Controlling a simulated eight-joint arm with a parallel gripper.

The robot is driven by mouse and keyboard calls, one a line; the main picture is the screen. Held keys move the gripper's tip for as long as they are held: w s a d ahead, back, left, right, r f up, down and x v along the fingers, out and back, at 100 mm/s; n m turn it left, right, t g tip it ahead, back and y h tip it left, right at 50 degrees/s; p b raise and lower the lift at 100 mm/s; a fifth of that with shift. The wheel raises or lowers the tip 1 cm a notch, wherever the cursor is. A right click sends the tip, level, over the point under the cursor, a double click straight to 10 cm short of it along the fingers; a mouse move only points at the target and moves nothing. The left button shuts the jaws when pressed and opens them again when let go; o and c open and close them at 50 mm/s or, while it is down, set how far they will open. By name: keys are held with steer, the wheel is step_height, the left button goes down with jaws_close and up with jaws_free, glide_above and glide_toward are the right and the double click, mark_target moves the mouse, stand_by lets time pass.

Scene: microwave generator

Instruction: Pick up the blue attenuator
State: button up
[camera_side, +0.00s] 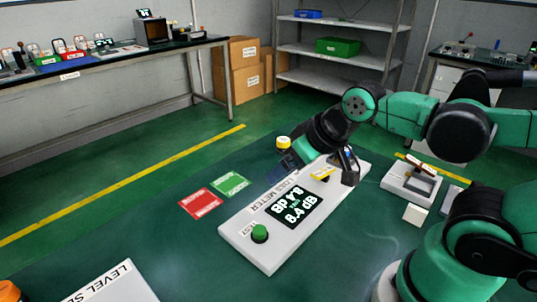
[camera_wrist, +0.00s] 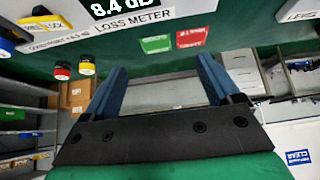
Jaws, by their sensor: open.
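My gripper (camera_side: 318,170) is open and sits over the far part of the white loss meter (camera_side: 262,218), which reads 8.4 dB. In the wrist view its two blue fingers (camera_wrist: 160,68) are spread, with nothing between them. A small piece with a blue end (camera_wrist: 6,48) is at the left edge of the wrist view, partly cut off. It may be the blue attenuator, but I cannot tell for sure. A yellow-capped piece (camera_side: 283,142) stands beyond the meter in the side view. A red-capped piece (camera_wrist: 61,70) and a yellow-capped one (camera_wrist: 87,66) show in the wrist view.
A red card (camera_side: 200,202) and a green card (camera_side: 230,183) lie left of the meter. A white fixture (camera_side: 411,183) and a small pale block (camera_side: 415,214) are to its right. A LEVEL-marked panel (camera_side: 112,284) is at the front left. Green table between is clear.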

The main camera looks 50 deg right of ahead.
steer(key=shift+o, duration=0.5)
